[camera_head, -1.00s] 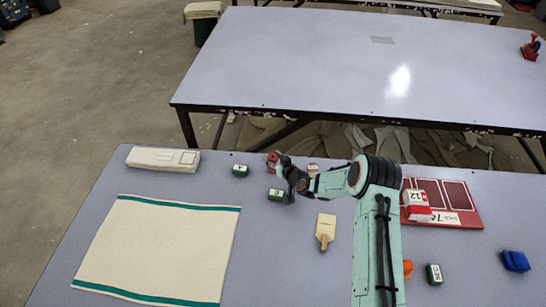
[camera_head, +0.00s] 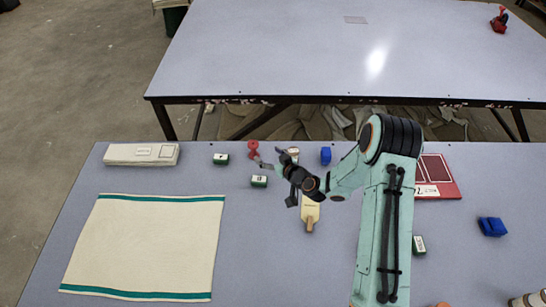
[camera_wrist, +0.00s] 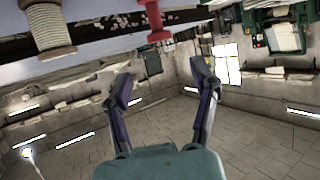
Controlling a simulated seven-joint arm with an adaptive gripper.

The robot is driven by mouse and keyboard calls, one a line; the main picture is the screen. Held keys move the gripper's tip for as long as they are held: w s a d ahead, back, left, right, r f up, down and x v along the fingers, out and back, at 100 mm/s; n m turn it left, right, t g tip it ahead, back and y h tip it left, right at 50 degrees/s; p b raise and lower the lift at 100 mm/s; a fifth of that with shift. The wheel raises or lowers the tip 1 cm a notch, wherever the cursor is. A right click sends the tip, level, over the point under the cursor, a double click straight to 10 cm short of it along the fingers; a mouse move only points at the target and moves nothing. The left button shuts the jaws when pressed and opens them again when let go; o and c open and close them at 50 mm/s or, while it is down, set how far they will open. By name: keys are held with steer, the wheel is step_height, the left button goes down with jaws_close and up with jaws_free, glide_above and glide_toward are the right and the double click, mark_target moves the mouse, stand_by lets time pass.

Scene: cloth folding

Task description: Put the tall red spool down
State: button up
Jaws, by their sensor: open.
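The tall red spool (camera_head: 253,149) stands upright on the near table, toward its back edge. In the wrist view the red spool (camera_wrist: 156,22) shows at the top, partly cut off, beyond my fingertips and apart from them. My gripper (camera_head: 274,178) is open and empty, just right of and nearer than the spool in the head view. Its spread fingers also show in the wrist view (camera_wrist: 160,70) with nothing between them.
A cream thread spool (camera_wrist: 48,28) stands beside it. Green-and-white blocks (camera_head: 220,159) (camera_head: 259,181), a blue block (camera_head: 326,155) and a wooden paddle (camera_head: 309,217) lie near my arm. A cream cloth (camera_head: 145,245) lies flat at left. A long pale box (camera_head: 142,154) sits behind it.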

steer(key=s+r+n+g+h, duration=0.1)
steer(key=s+r+n+g, duration=0.1)
steer(key=s+r+g, duration=0.7)
steer(key=s+d+r+m+h, duration=0.2)
steer(key=s+d, duration=0.1)
steer(key=s, duration=0.6)
steer(key=s+d+r+m+g+h, duration=0.1)
steer(key=s+d+r+m, duration=0.2)
steer(key=s, duration=0.6)
steer(key=s+d+r+m+g+h, duration=0.1)
steer(key=s+d+r+m+h, duration=0.1)
steer(key=s, duration=0.7)
steer(key=shift+s+d+r+m+h, duration=0.2)
steer(key=shift+d+r+m+h, duration=0.1)
steer(key=shift+d+r, duration=0.4)
